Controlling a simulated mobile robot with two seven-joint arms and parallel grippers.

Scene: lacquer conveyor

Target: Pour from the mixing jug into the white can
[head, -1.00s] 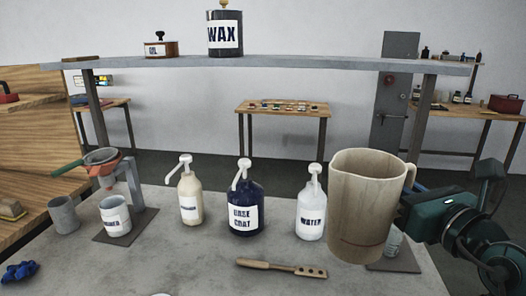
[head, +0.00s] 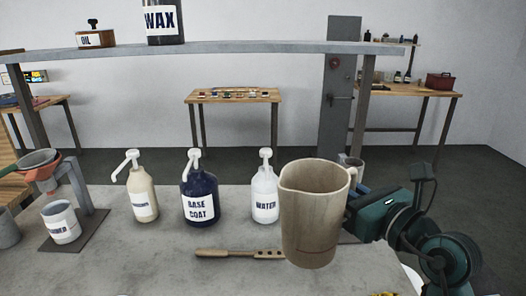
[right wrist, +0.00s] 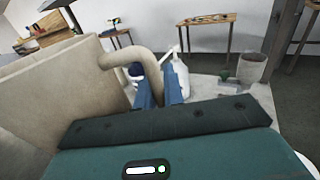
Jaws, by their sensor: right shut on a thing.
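The mixing jug (head: 312,225) is a large beige jug, upright above the right part of the grey table. My right gripper (head: 352,203) is shut on its handle; the right wrist view shows the gripper's blue fingers (right wrist: 160,92) at the curved handle (right wrist: 150,62). The jug's inside is mostly hidden, so I cannot tell its contents. The white can (head: 62,232) stands upright at the far left, on a dark plate under a funnel stand; its label is too small to read. The jug is well to the right of the can. My left gripper is not in view.
Between can and jug stand a cream pump bottle (head: 143,198), a dark blue base coat bottle (head: 199,203) and a water bottle (head: 264,205). A wooden-handled tool (head: 235,254) lies in front. A shelf (head: 230,48) spans above.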

